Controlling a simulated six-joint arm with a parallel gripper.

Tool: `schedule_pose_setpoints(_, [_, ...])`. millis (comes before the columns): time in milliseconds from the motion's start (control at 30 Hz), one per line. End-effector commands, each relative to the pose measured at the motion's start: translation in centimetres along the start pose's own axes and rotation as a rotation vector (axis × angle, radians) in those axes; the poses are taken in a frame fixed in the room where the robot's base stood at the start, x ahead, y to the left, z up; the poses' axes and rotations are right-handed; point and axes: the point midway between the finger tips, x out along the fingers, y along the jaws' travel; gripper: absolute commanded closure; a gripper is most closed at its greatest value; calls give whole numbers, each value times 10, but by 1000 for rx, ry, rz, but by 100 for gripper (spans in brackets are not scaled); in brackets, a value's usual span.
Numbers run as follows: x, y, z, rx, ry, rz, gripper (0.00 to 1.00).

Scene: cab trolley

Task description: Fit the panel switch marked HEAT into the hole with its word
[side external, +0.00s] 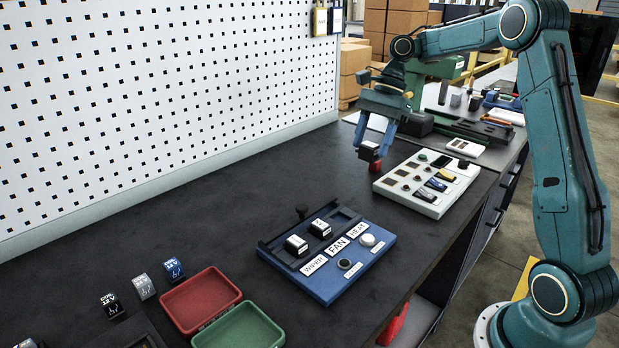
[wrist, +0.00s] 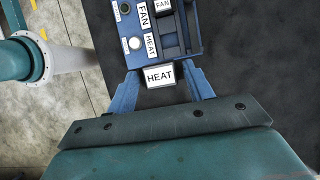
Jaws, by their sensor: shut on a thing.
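The HEAT switch (wrist: 160,76) is a block with a white top lettered HEAT, upright to read in the wrist view. My gripper (wrist: 162,80) is shut on it, with a blue finger at each side. In the side view my gripper (side external: 371,150) is above the bench beyond the panel, and the lettering is not readable there. The blue panel (side external: 325,286) lies on the bench with labels WIPER, FAN and HEAT (side external: 357,230). Two switches (side external: 308,236) sit in its row, behind WIPER and FAN. The hole (side external: 345,214) behind HEAT looks empty and dark.
A pale grey panel (side external: 425,209) with several buttons and switches lies right of my gripper. A small red thing (side external: 376,167) shows just under the gripper. An open red and green case (side external: 200,298) and loose switches lie nearer.

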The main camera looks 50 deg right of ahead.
Motion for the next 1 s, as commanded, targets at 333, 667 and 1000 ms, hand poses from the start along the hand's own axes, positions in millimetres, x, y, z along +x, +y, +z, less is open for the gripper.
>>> schedule_pose_setpoints(333, [51, -18, 32, -3, 18, 2, 71])
schedule_pose_setpoints(667, [67, -21, 39, -7, 38, 2, 71])
schedule_pose_setpoints(1000, [70, -21, 38, -6, 38, 2, 71])
